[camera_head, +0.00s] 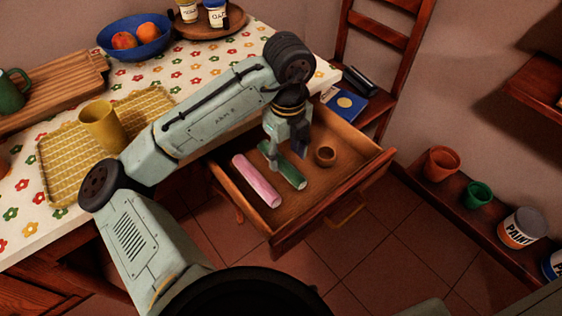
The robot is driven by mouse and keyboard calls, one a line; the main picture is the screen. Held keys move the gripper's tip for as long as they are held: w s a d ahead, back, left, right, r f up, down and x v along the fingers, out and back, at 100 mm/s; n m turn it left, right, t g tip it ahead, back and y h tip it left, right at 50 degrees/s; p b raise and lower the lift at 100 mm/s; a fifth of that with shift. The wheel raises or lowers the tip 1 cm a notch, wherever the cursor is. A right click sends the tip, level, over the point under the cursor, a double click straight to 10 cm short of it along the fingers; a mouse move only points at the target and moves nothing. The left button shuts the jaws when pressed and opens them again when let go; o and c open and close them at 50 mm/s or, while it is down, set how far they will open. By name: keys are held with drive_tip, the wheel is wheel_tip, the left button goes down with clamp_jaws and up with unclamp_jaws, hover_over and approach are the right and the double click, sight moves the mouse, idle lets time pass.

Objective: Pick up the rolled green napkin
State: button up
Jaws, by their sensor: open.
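The jaws are open. I cannot tell whether the fingers touch the napkin.
The drawer's walls surround the items. The flowered tabletop (191,73) holds a yellow cup (100,126), a cutting board (50,88) and a blue fruit bowl (136,48). A chair (381,75) with a blue book (345,104) stands behind the drawer.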

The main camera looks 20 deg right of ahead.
sight(288, 165)
drive_tip(key=f, duration=0.4)
drive_tip(key=shift+s+d+f, duration=0.15)
drive_tip(key=shift+s+f, duration=0.05)
drive_tip(key=shift+c, duration=0.2)
drive_tip(key=c, duration=1)
drive_tip(key=shift+c, duration=0.2)
drive_tip(key=shift+r, duration=0.1)
wheel_tip(288, 165, up, 18)
drive_tip(key=p, duration=0.1)
